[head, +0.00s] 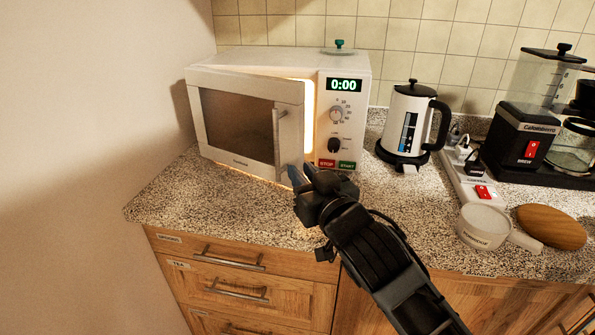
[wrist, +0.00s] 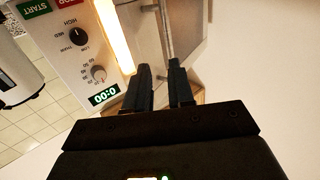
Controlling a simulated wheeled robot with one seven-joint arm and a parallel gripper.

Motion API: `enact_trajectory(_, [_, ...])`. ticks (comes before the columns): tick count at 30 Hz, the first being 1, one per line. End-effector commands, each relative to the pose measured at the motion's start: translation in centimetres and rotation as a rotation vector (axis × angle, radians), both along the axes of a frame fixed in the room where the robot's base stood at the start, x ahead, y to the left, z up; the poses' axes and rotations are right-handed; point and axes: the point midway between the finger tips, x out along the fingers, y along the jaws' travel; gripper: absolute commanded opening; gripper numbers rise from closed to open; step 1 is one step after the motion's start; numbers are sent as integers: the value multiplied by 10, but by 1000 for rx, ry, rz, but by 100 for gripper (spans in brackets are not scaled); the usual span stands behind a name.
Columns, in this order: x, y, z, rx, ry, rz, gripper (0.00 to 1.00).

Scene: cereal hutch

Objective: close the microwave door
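The white microwave (head: 345,95) stands at the back left of the counter. Its door (head: 238,125) has a dark window and is ajar, with a lit gap along its right edge. The upright door handle (head: 278,140) is on the door's right side. My gripper (head: 300,174) is in front of the door's lower right corner, just right of the handle's lower end. In the wrist view my gripper (wrist: 162,72) has its two fingers apart, with the handle bar beyond and between them in the picture. Contact cannot be told.
A white kettle (head: 408,120) stands right of the microwave. A power strip (head: 475,180), a white handled bowl (head: 484,226), a wooden oval (head: 551,227) and a coffee maker (head: 524,140) are further right. A wall is at the left. The counter (head: 215,210) is clear before the microwave.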

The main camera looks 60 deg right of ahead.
Motion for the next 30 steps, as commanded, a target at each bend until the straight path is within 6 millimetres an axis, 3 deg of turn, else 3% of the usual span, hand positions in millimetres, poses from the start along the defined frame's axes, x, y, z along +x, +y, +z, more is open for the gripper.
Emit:
enact_trajectory(9, [-31, 23, -2, 1, 0, 1, 23])
enact_trajectory(19, [-34, 26, 0, 1, -1, 1, 23])
enact_trajectory(21, [-33, 26, 0, 0, 0, 0, 17])
enact_trajectory(26, [-15, 25, -16, -19, 37, -28, 2])
enact_trajectory(30, [21, 26, -39, -58, 105, -122, 0])
